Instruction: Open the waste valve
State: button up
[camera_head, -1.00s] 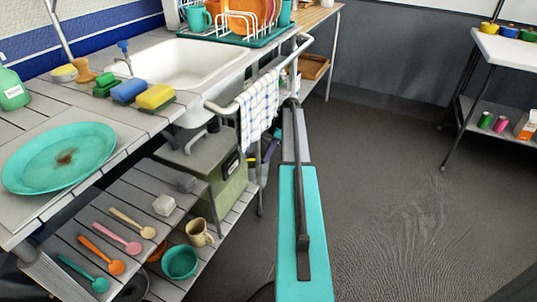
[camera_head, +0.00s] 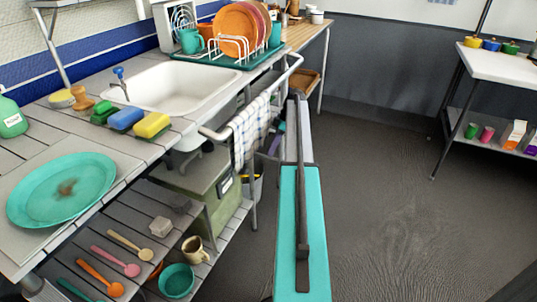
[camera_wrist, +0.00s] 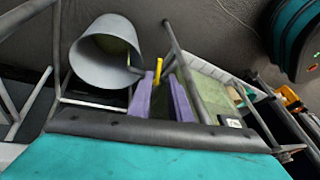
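A yellow handle (camera_wrist: 158,66), which looks like the waste valve's lever, stands by the grey-green tank (camera_wrist: 207,92) in the wrist view. My gripper (camera_wrist: 162,84) is open, with two purple fingers apart and the yellow handle showing between their tips. I cannot tell whether either finger touches it. In the head view the tank (camera_head: 190,180) stands on the lower shelf under the sink (camera_head: 180,85). My teal arm reaches forward beside the counter. The valve is not clearly visible there, and the fingers are largely hidden.
A grey bucket (camera_wrist: 104,52) lies close to the left of my fingers in the wrist view. A checked towel (camera_head: 251,128) hangs from the counter rail (camera_head: 218,134). A white table (camera_head: 500,62) stands at right. The floor (camera_head: 400,200) between is clear.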

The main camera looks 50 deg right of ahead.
jog(key=shift+s+d+r, duration=0.1)
jog(key=shift+d+r, duration=0.2)
jog(key=shift+r, duration=0.35)
jog(key=shift+c, duration=0.3)
